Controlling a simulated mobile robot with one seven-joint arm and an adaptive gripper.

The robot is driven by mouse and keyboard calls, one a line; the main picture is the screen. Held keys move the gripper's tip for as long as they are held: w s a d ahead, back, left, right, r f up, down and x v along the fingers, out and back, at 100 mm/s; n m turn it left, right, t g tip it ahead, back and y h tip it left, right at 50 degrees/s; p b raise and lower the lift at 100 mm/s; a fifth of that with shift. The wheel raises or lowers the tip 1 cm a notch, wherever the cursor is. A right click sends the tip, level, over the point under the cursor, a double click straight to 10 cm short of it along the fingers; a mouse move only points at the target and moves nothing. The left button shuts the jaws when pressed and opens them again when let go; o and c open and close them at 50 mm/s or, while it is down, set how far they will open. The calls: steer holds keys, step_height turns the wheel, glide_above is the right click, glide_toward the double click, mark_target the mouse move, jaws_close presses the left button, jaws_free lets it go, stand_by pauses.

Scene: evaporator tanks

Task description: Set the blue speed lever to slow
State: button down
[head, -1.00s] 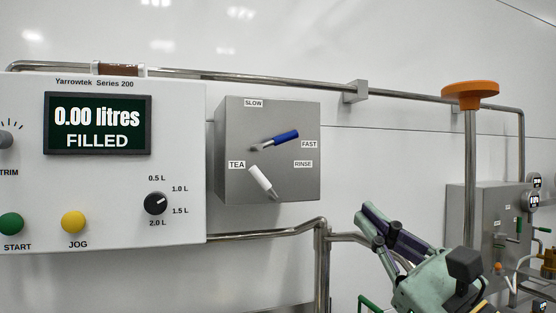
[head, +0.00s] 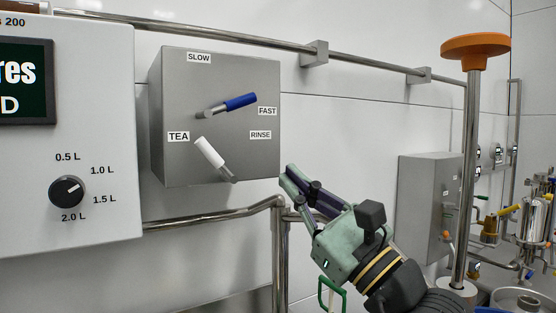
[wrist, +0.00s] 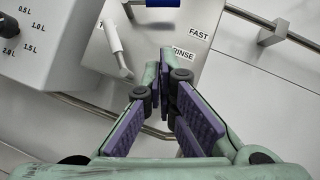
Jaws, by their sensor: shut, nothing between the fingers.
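The blue speed lever (head: 239,102) is on the grey lever box (head: 175,80). Its handle points right and slightly up from its pivot, toward the FAST label (head: 267,111). The SLOW label (head: 199,58) is above the pivot. In the wrist view only a small bit of the blue lever (wrist: 163,3) shows at the top edge. My gripper (head: 287,174) is shut and empty, below and right of the blue lever and apart from it.
A white lever (head: 209,152) sits below the blue one, between the TEA and RINSE labels. A control panel with a black dial (head: 68,191) is at left. A steel pipe (head: 215,214) runs below the box. An orange-topped post (head: 475,47) stands at right.

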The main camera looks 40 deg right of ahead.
mark_target(228, 106)
steer(key=w+r+p, duration=0.2)
steer(key=w, duration=0.1)
steer(key=w+r+p, duration=0.1)
steer(key=w+r, duration=0.1)
steer(key=r, duration=0.1)
steer(key=w+a+r+p, duration=0.1)
steer(key=w+r+p, duration=0.1)
steer(key=w+r, duration=0.1)
steer(key=shift+w+r+p, duration=0.15)
steer(key=shift+w+p, duration=0.15)
